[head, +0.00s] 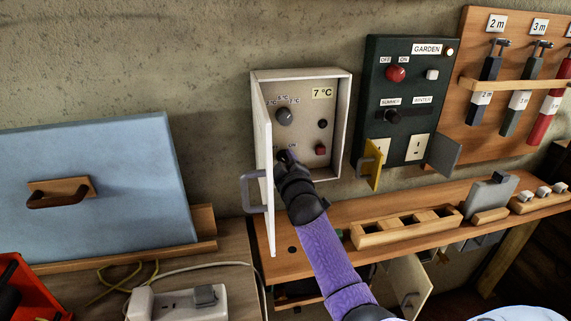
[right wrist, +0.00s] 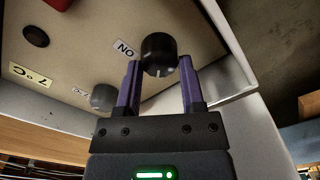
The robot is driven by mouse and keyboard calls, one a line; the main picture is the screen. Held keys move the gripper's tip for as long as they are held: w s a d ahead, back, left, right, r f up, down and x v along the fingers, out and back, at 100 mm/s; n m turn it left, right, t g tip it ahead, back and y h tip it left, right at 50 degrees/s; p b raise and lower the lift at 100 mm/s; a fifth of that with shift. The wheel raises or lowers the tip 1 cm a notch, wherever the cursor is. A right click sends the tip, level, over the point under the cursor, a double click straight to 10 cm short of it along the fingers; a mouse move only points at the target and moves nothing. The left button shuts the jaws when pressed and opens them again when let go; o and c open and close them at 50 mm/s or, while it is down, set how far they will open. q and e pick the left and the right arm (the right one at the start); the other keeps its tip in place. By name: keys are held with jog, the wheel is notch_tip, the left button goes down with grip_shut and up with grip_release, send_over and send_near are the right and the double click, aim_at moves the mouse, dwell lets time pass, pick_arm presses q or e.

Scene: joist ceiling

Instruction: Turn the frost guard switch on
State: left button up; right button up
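An open white wall box (head: 345,120) holds the controls, with a 7 °C label at its top right. A black rotary knob (right wrist: 160,52) beside an ON label (right wrist: 125,48) shows in the right wrist view, which is upside down. My right gripper (right wrist: 161,75) is open, with one purple finger on each side of this knob and small gaps visible. In the head view my right gripper (head: 286,159) reaches into the box's lower left and mostly hides that knob. No frost guard wording is readable. My left gripper is not in view.
The box's door (head: 263,165) stands open left of my right arm, its handle (head: 250,193) sticking out. A larger dial (head: 284,116), a black button (head: 323,124) and a red one (head: 320,149) share the panel. A green GARDEN panel (head: 380,75) hangs to the right; a wooden shelf (head: 345,215) lies below.

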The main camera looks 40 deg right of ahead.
jog(key=c, duration=0.5)
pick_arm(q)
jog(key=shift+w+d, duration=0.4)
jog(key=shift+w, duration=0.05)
pick_arm(e)
grip_shut()
